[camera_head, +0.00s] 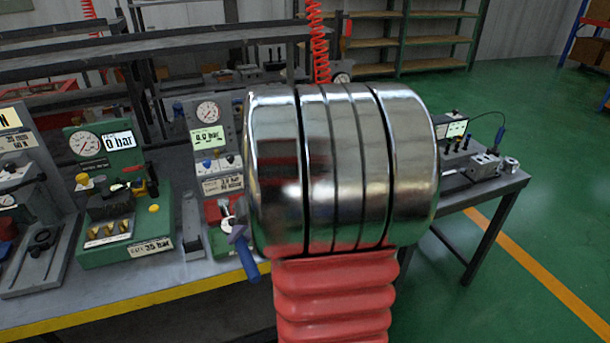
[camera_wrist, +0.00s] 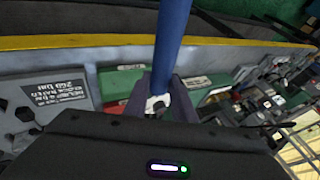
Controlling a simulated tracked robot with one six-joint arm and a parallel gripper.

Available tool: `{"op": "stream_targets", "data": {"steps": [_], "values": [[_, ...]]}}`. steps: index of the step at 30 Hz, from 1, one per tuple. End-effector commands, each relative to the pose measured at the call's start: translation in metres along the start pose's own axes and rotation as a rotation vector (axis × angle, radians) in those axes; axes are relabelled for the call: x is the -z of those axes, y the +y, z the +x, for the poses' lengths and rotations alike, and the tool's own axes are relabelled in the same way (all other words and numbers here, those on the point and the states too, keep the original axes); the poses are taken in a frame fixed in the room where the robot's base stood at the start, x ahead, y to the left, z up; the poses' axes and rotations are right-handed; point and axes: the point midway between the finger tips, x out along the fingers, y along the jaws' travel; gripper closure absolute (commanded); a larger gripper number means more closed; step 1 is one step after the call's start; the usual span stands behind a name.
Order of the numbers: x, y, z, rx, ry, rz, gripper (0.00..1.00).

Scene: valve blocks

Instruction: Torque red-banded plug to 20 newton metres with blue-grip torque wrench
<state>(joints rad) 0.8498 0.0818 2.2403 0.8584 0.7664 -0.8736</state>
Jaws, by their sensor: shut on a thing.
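The blue-grip torque wrench (camera_head: 248,263) is in the head view, left of my large chrome arm joint. Its blue handle slants down toward the bench's front edge. In the wrist view the blue handle (camera_wrist: 171,45) runs up from between the purple-grey fingers of my gripper (camera_wrist: 160,95), which is shut on it. In the head view a small part of my gripper (camera_head: 238,235) shows at the handle's upper end. A silver piece (camera_head: 228,220) sits just above it, by a red block (camera_head: 214,210) on a grey gauge stand. I cannot make out the red-banded plug.
The grey stand (camera_head: 228,130) has a dial and a lit display. A green test block (camera_head: 120,247) marked 35 bar stands to its left. The bench has a yellow front edge (camera_head: 130,307). My arm hides the bench's middle. A grey device (camera_head: 485,165) lies at right.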

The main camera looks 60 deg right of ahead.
Motion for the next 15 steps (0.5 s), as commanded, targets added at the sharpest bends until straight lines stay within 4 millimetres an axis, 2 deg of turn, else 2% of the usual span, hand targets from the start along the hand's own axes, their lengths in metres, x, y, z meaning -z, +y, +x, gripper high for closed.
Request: {"op": "stream_targets", "data": {"steps": [8,15], "values": [[-0.008,-0.038,0.026,0.037,-0.048,-0.089,1.0],[-0.021,-0.094,0.064,0.091,-0.121,-0.22,1.0]]}}
